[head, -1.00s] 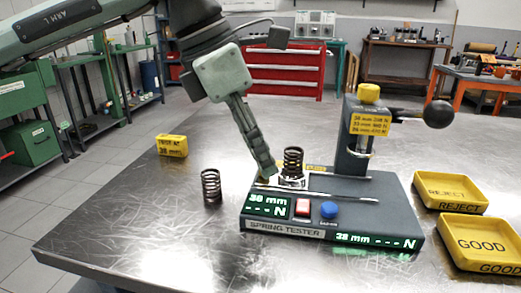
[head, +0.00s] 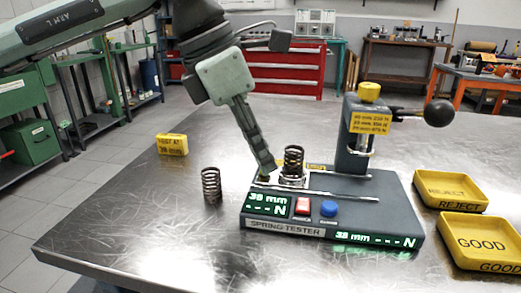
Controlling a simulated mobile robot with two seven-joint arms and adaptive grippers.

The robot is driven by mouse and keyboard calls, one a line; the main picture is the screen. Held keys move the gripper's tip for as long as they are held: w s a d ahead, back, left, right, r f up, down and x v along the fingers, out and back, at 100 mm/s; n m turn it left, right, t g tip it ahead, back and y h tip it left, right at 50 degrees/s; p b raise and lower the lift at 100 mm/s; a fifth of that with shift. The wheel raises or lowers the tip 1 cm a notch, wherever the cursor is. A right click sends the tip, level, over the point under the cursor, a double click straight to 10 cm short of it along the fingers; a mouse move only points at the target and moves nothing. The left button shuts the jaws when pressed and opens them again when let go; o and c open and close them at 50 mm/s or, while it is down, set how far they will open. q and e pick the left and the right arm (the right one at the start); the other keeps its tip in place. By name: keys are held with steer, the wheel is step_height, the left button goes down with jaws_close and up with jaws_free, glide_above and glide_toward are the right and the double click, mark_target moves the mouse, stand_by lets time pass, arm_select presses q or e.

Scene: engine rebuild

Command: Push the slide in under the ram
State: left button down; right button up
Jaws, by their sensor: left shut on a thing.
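The spring tester (head: 330,215) stands on the steel table. Its slide (head: 291,183) sits at the left of the rails and carries a dark coil spring (head: 294,160), upright. The ram (head: 361,143) is under the head of the column (head: 352,160) to the right, apart from the spring. My left gripper (head: 266,174) reaches down from the upper left, shut at the left side of the slide; its fingertips partly hide the contact. My right gripper is not in view.
A second spring (head: 211,186) stands on the table left of the tester. A yellow block (head: 172,145) is farther left. Yellow REJECT (head: 450,190) and GOOD (head: 487,240) trays are at the right. A lever with a black knob (head: 438,113) sticks out right of the column.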

mark_target(295, 187)
arm_select(q)
steer(key=d, duration=0.3)
steer(key=s+d+b, duration=0.1)
steer(key=d, duration=0.2)
steer(key=d+b, duration=0.1)
steer(key=d, duration=0.2)
steer(key=shift+s, duration=0.4)
steer(key=shift+d+r, duration=0.1)
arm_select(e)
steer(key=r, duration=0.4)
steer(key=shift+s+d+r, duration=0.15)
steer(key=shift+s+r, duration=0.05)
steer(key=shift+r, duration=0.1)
arm_select(q)
steer(key=c, duration=1.5)
jaws_free()
steer(key=shift+d, duration=0.15)
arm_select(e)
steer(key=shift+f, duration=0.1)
arm_select(q)
steer(key=shift+a+r, duration=0.25)
steer(key=shift+r, duration=0.15)
steer(key=v, duration=1.1)
steer(key=shift+s+a, duration=0.1)
steer(key=shift+s, duration=0.05)
